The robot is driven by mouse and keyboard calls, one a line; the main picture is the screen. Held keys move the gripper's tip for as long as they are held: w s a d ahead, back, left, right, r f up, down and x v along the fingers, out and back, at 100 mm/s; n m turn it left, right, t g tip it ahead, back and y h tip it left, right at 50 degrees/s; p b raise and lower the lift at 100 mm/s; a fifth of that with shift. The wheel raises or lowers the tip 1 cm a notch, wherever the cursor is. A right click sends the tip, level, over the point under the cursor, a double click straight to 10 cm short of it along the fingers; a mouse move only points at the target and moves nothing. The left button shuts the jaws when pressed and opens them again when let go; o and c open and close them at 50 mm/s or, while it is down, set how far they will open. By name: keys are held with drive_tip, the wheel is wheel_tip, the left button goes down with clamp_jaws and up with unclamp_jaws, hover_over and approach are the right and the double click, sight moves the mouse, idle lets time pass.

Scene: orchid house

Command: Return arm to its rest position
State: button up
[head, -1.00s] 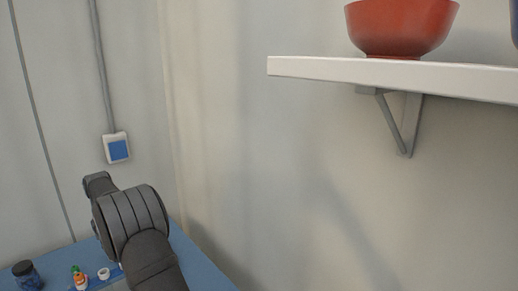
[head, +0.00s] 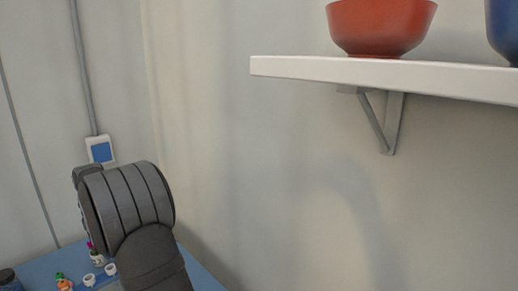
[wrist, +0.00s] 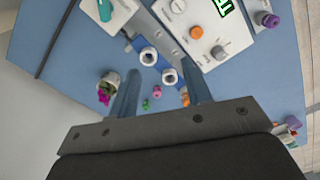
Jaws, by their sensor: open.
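My gripper (wrist: 159,68) shows in the wrist view with two blue-grey fingers apart and nothing between them. It hangs over the blue table (wrist: 75,75), which also shows in the head view (head: 205,281). Two white ring-shaped holders (wrist: 149,56) lie beyond the fingertips. A small pot with a pink flower (wrist: 108,87) is left of the left finger. A small orange item (wrist: 185,98) lies near the right finger, partly hidden. In the head view my arm's dark links stand at the lower left, and the gripper itself is hidden or out of frame.
A white shelf (head: 300,67) on the wall holds a red bowl (head: 380,28) and a blue bowl (head: 503,30). A white device (wrist: 205,30) with a green display and an orange knob is on the table. A dark jar (head: 8,279) stands at the left edge.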

drive_tip(key=a+f, duration=0.1)
drive_tip(key=a, duration=0.1)
drive_tip(key=s+a+f, duration=0.1)
drive_tip(key=a+f, duration=0.1)
drive_tip(key=a, duration=0.1)
drive_tip(key=s+a+f, duration=0.1)
drive_tip(key=a, duration=0.1)
drive_tip(key=shift+s+a+f, duration=0.15)
drive_tip(key=shift+a+f, duration=0.1)
drive_tip(key=shift+f, duration=0.05)
